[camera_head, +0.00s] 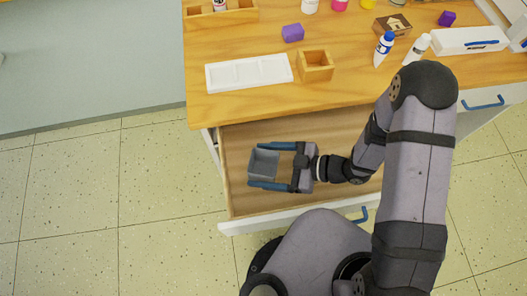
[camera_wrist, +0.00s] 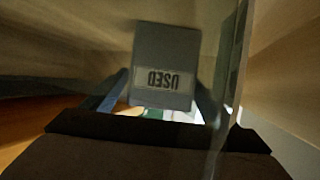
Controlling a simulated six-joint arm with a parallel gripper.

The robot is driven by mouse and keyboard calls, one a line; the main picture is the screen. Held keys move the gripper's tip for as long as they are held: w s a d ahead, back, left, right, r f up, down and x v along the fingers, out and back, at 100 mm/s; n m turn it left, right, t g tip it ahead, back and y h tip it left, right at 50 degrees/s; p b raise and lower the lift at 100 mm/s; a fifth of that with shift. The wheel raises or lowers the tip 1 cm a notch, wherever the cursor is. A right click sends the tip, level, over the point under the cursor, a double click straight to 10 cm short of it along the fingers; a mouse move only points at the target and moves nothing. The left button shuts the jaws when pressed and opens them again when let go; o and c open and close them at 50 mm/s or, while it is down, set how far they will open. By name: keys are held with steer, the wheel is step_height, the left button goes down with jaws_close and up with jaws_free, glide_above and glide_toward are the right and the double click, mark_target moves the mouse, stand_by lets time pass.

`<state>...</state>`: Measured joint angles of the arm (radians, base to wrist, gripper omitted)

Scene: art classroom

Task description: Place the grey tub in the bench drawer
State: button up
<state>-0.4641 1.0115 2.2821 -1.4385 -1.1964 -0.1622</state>
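The grey tub (camera_head: 263,163) is a small open box, seen from above with its opening up, within the outline of the open bench drawer (camera_head: 235,190). My gripper (camera_head: 268,167) has one blue finger along each side of the tub, with no clear gap, and appears shut on it. In the wrist view the tub (camera_wrist: 165,55) shows a label reading "USED" upside down, between the fingers (camera_wrist: 162,92). The tub's underside is hidden, so I cannot tell whether it touches the drawer floor.
The wooden bench top (camera_head: 345,90) stands above the drawer. On it are a white palette tray (camera_head: 248,73), an open wooden box (camera_head: 315,66), a purple block (camera_head: 292,33) and bottles (camera_head: 384,49). The drawer floor left of the tub looks bare.

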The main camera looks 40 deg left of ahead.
steer(key=shift+r, duration=0.15)
steer(key=shift+w+d+r, duration=0.2)
steer(key=shift+w+d, duration=0.05)
steer(key=shift+d, duration=0.15)
steer(key=v, duration=1.1)
steer(key=shift+s, duration=0.15)
steer(key=shift+r, duration=0.1)
